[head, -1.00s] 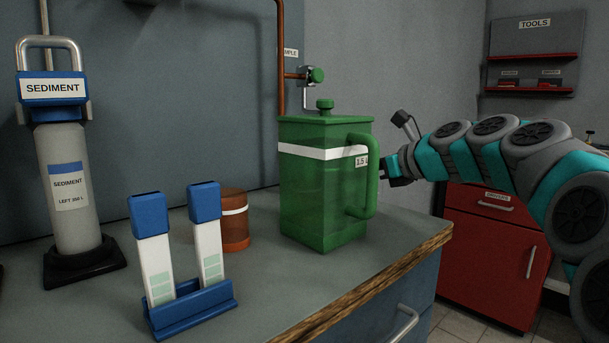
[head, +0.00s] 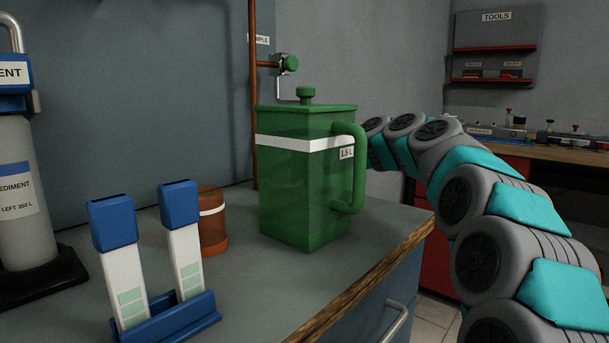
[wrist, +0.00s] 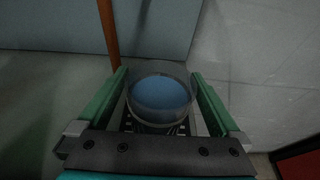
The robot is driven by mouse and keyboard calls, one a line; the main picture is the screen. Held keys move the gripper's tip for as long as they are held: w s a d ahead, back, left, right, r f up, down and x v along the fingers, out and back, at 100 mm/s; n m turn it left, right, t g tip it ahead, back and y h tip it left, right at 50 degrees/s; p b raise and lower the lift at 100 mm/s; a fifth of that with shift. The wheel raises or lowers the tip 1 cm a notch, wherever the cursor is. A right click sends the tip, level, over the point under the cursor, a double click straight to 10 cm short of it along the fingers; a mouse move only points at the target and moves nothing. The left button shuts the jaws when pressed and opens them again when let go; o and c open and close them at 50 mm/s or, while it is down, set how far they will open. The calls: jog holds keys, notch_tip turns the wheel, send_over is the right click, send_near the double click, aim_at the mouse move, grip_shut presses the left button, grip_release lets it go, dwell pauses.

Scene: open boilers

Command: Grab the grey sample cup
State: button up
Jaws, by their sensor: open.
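The sample cup (wrist: 160,97) shows in the wrist view as a round, clear greyish cup with blue contents, seen from above. My gripper (wrist: 160,73) is open, with one green finger on each side of the cup. Small gaps seem to show between the fingers and the cup's wall, but I cannot tell for sure whether either touches. In the head view the cup and my gripper are hidden behind the green jug (head: 300,195).
A brown jar (head: 212,232) and a blue strip holder (head: 175,318) stand left of the jug. A copper pipe with a green valve (head: 290,64) is behind it. A dark slotted grate (wrist: 128,122) lies under the cup. The counter's front is clear.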

jog(key=shift+w+a+f, duration=0.1)
jog(key=shift+w+a, duration=0.15)
jog(key=shift+a, duration=0.15)
jog(key=shift+c, duration=0.4)
jog(key=c, duration=1.3)
